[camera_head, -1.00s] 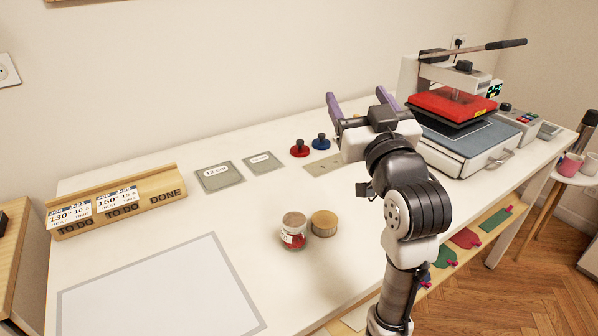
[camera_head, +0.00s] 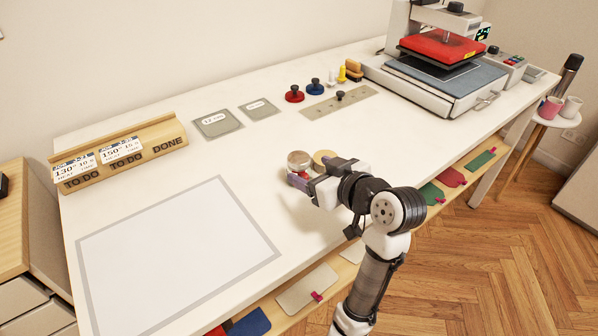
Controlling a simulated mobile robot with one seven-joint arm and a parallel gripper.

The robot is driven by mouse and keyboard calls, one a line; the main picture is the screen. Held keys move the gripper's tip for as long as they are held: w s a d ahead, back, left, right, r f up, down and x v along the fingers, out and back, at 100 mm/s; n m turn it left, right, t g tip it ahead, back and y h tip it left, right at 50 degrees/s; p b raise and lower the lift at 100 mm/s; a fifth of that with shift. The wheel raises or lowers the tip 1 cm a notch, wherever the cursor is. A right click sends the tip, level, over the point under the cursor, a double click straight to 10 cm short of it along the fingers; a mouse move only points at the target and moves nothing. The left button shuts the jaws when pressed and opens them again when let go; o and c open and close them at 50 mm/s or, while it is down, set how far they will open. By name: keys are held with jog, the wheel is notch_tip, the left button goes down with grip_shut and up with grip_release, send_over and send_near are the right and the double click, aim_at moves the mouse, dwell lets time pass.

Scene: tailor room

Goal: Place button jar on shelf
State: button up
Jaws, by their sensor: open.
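The button jar (camera_head: 299,160) is a small glass jar with a pale round lid, standing on the white table. A wooden round piece (camera_head: 323,156) stands just to its right and behind my gripper. My gripper (camera_head: 302,181) is low over the table with its purple fingers at the jar's near side. Its jaws are open; the hand covers the jar's lower part, and I cannot tell if the fingers touch it. A shelf (camera_head: 350,252) runs under the table's front edge with coloured pieces on it.
A heat press (camera_head: 440,70) stands at the back right. A wooden label stand (camera_head: 122,157) and a grey-bordered white mat (camera_head: 175,250) lie at left. Red (camera_head: 294,94) and blue (camera_head: 315,87) knobbed pieces stand at the back.

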aim_at(304, 162)
jog(key=x, duration=0.2)
jog(key=p+x, duration=0.1)
jog(key=x, duration=0.2)
jog(key=shift+w+p, duration=0.4)
jog(key=shift+w, duration=0.2)
jog(key=shift+w+a+f, duration=0.25)
jog(key=shift+w+a, duration=0.05)
jog(key=shift+w, duration=0.15)
jog(key=c, duration=1.3)
jog(key=shift+o, duration=0.2)
jog(key=shift+r, duration=0.1)
jog(key=shift+r, duration=0.1)
